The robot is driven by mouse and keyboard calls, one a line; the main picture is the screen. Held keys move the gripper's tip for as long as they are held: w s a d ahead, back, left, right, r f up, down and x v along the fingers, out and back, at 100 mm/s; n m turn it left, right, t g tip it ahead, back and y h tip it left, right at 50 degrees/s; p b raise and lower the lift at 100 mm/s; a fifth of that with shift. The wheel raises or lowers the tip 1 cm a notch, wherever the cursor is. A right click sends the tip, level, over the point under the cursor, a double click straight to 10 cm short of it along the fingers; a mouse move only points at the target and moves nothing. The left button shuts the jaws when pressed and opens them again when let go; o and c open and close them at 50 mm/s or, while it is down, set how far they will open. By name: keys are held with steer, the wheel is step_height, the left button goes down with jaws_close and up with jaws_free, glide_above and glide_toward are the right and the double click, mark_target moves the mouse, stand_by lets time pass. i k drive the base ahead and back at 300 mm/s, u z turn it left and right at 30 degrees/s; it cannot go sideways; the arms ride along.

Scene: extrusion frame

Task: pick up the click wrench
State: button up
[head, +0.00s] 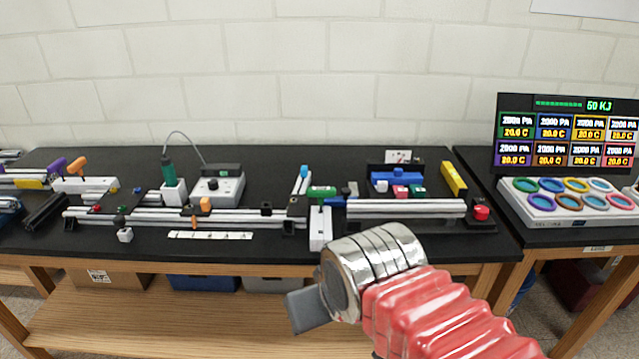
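I cannot tell for sure which tool is the click wrench. A tool with a green T-shaped handle (321,192) sits at a white block (319,230) near the middle of the bench's front edge. Purple (57,165) and orange (78,164) handled tools stand at a white holder (86,185) on the far left. My arm, red and silver, reaches in from the lower right. My gripper (303,312) shows as a dark grey piece at its end, in front of the bench edge and apart from the tools. Its fingers are not clear, so its opening is hidden.
Aluminium extrusions (405,208) lie along the black bench top (275,165). A green screwdriver (168,172) stands near a grey power box (217,189). A red button (481,213) is at the right. A screen (566,140) and coloured rings stand on the right bench.

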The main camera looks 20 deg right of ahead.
mark_target(321, 193)
steer(key=u, duration=0.05)
steer(key=i, duration=0.9)
